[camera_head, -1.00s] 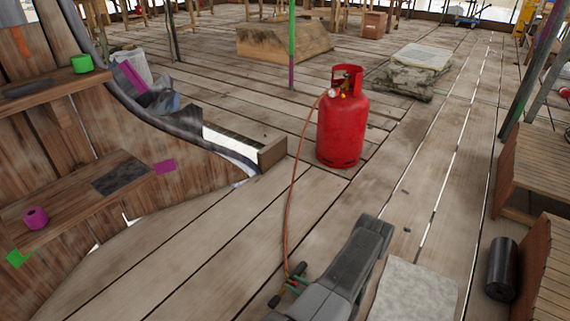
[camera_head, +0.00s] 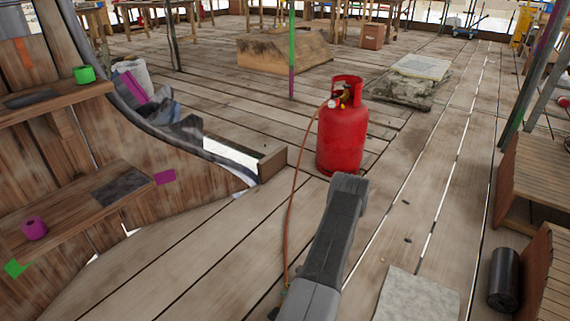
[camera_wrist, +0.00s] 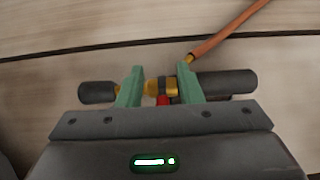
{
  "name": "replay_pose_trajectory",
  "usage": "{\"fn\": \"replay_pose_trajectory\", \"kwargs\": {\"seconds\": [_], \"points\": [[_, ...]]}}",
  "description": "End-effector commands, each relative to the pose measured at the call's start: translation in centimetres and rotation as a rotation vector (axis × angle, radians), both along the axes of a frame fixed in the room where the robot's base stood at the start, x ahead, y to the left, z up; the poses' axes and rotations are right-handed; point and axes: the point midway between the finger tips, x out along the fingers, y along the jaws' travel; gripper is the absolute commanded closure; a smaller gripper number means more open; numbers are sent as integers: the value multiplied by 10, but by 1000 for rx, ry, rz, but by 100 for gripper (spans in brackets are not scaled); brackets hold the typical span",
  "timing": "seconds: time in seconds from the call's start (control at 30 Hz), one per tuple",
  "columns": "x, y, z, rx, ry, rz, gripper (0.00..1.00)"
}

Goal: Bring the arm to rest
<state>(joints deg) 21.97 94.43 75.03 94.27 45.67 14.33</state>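In the wrist view my gripper (camera_wrist: 161,82) shows two green fingers with the brass middle of a small torch-like fitting (camera_wrist: 225,84) between them. Its dark cylindrical ends stick out to both sides, and a bit of red shows between the fingers. The fingers appear shut on it, though the exact contact is hard to see. An orange hose (camera_wrist: 230,28) joins it from the upper right. In the head view my arm link rises at the bottom middle and hides the gripper. The hose (camera_head: 296,190) runs from there up to a red gas bottle (camera_head: 342,140) standing on the planks.
A curved wooden structure (camera_head: 120,165) with shelves stands at left. A pale slab (camera_head: 418,298) lies at the lower right, near a black roll (camera_head: 503,287) and wooden crates (camera_head: 535,185). A green and purple pole (camera_head: 291,50) stands behind. Planks between are mostly clear.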

Motion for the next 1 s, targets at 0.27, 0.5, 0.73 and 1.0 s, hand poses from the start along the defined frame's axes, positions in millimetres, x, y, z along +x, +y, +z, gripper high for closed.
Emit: {"fn": "replay_pose_trajectory", "kwargs": {"seconds": [0.27,0.5,0.73,1.0], "points": [[7,9,3,-146,104,3,67],[11,16,3,-265,189,5,67],[13,19,0,-334,241,3,67],[11,15,11,-351,257,-2,67]]}}
